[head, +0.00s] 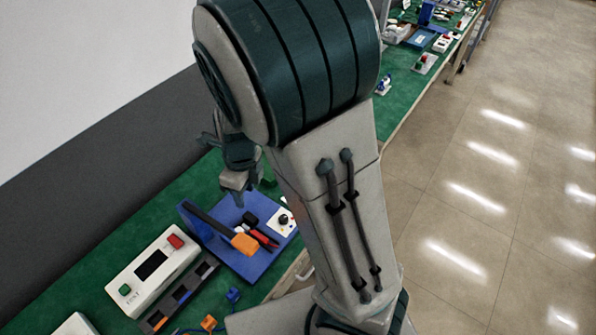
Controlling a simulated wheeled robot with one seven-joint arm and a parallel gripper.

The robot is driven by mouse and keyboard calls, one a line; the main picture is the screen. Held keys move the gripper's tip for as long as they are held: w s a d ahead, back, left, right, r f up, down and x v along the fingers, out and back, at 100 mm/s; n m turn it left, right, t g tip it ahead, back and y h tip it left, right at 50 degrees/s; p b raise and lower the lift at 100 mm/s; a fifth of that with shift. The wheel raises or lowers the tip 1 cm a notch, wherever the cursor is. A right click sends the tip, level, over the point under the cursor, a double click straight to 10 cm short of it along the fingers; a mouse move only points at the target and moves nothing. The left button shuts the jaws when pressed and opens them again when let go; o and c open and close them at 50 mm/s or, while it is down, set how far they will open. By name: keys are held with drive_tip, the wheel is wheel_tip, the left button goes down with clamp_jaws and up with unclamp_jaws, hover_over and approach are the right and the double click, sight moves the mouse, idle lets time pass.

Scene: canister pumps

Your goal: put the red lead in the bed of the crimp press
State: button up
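My gripper (239,196) is above the far side of the press, pointing down. It is small and dark here, and its fingers cannot be told apart. My arm hides part of the bench behind it.
A white test box (152,272) with a red and a green button stands left of the press. A dark slotted rack (180,297) lies in front of it. Orange (208,322) and blue (233,295) connectors lie near the front edge. More devices stand far along the bench.

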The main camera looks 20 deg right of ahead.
drive_tip(key=s+d+r+n+t, duration=0.2)
drive_tip(key=s+d+r+n, duration=0.3)
drive_tip(key=r+n, duration=0.3)
drive_tip(key=s+d+r+n+t, duration=0.1)
drive_tip(key=s+d+r+n, duration=0.5)
drive_tip(key=n, duration=1.1)
wheel_tip(320, 180, up, 2)
drive_tip(key=shift+s+r+n+t+h, duration=0.1)
drive_tip(key=shift+s+n+t+h, duration=0.2)
drive_tip(key=shift+s+t+h, duration=0.1)
